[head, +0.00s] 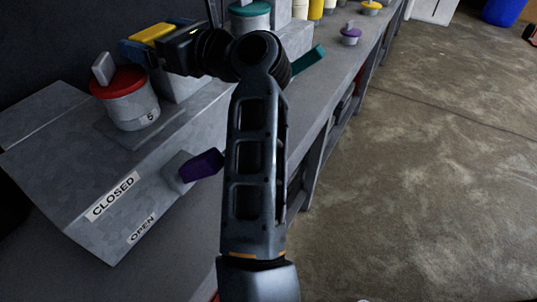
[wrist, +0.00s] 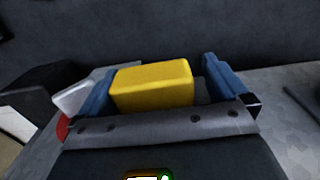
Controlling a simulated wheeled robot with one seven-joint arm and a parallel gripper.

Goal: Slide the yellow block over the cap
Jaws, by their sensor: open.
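The yellow block (head: 152,33) is at the back left of the head view, on or just above a grey box; its underside is hidden. In the wrist view the yellow block (wrist: 152,86) is between the blue fingers of my gripper (wrist: 165,75), with a clear gap at the right finger and little or none seen at the left. My gripper (head: 148,42) is open. A red cap (head: 118,81) with a grey handle sits on a grey cylinder marked 5, left of my gripper. Its red edge (wrist: 62,128) shows in the wrist view. I cannot tell which cap the task means.
A grey sheet-metal duct (head: 75,150) with CLOSED and OPEN labels and a purple lever (head: 201,164) is in front. A teal cap (head: 249,8) and a purple-topped pot (head: 350,35) stand farther along the bench. The floor at right is mostly clear.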

